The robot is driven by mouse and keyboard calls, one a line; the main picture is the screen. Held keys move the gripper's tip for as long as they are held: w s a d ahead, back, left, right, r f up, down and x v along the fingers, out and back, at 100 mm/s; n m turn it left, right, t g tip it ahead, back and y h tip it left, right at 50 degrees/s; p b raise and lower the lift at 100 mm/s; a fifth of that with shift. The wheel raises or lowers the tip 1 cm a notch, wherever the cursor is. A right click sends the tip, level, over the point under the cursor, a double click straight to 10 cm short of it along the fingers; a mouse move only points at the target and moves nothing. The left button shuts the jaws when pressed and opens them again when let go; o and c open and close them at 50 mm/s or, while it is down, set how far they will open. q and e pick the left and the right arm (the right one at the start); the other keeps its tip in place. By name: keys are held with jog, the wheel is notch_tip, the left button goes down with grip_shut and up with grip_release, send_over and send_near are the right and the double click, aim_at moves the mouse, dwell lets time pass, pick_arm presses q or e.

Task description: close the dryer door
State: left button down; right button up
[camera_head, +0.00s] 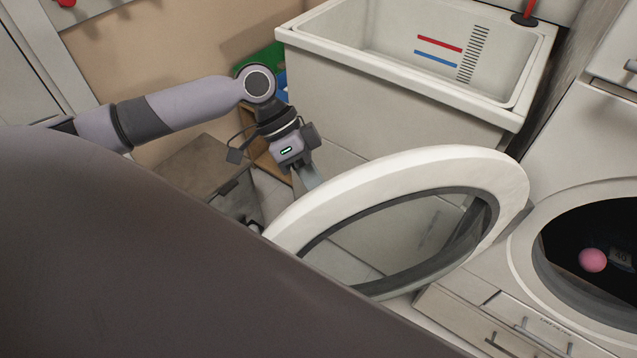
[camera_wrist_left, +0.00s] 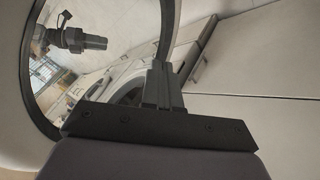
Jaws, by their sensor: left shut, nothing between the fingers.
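The dryer door (camera_head: 490,172), a white ring around dark-rimmed glass, stands open in the middle of the head view. The dryer (camera_head: 583,160) is at the right, with its round drum opening uncovered. My left gripper (camera_head: 309,180) is at the door's upper left edge, its fingertips partly hidden by the rim. In the left wrist view the fingers (camera_wrist_left: 162,85) are shut and empty beside the door's glass (camera_wrist_left: 110,50), which mirrors the gripper. I cannot tell whether they touch the door. My right gripper is not in view.
A white utility sink (camera_head: 400,100) stands behind the door. A pink ball (camera_head: 592,260) shows in the dryer opening. Drawers (camera_head: 520,335) sit below the dryer. A brown box (camera_head: 200,175) is beyond my left arm. A dark foreground shape hides the lower left.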

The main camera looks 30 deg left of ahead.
pick_arm(q)
jog(key=s+d+f, duration=0.3)
jog(key=d+f, duration=0.2)
jog(key=d, duration=0.1)
jog(key=shift+d, duration=0.4)
jog(key=shift+s+f, duration=0.1)
jog(key=shift+s, duration=0.1)
